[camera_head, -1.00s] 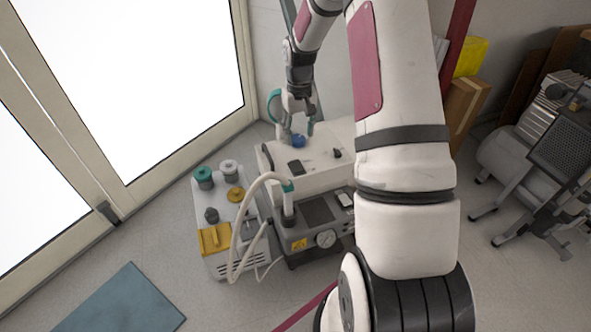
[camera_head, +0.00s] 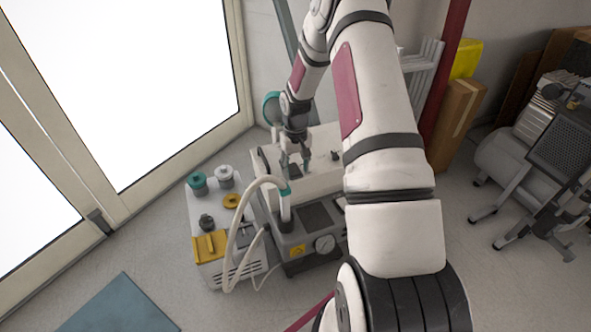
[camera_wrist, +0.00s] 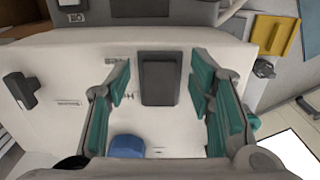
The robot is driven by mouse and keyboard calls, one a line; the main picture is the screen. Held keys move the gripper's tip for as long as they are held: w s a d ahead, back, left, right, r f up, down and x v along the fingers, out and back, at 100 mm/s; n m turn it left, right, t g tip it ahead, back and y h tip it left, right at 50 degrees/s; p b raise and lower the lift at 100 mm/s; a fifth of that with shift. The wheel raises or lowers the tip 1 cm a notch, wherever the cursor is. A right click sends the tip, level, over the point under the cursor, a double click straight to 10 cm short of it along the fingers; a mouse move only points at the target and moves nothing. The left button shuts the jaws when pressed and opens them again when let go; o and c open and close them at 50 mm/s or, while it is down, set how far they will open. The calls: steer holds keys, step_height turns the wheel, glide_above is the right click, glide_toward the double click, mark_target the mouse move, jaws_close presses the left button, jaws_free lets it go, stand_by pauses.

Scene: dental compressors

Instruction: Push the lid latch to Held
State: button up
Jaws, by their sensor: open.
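The pale lid (camera_head: 318,180) of the compressor unit is below my gripper (camera_head: 295,162). In the wrist view, a dark rectangular rocker-like part (camera_wrist: 160,80) in a dark frame lies on the lid (camera_wrist: 75,65), framed between my teal-padded fingers (camera_wrist: 160,76). The fingers are apart with nothing held. A black lever-shaped part (camera_wrist: 20,88) sits near the left of the wrist view; a small dark part (camera_head: 335,155) also shows on the lid in the head view. A blue knob (camera_wrist: 127,146) is near the bottom. No label tells which part is the latch, and fingertip contact cannot be told.
A neighbouring unit with a yellow part (camera_head: 208,247) and several caps stands left. A cardboard box (camera_head: 456,125) is behind right. Open floor lies in front, with a blue mat (camera_head: 120,307).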

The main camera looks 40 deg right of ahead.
steer(key=shift+f, duration=0.1)
jaws_close()
steer(key=shift+w+d+g, duration=0.1)
steer(key=shift+w+g, duration=0.2)
steer(key=shift+g, duration=0.6)
steer(key=shift+g+y, duration=0.4)
steer(key=shift+r, duration=0.2)
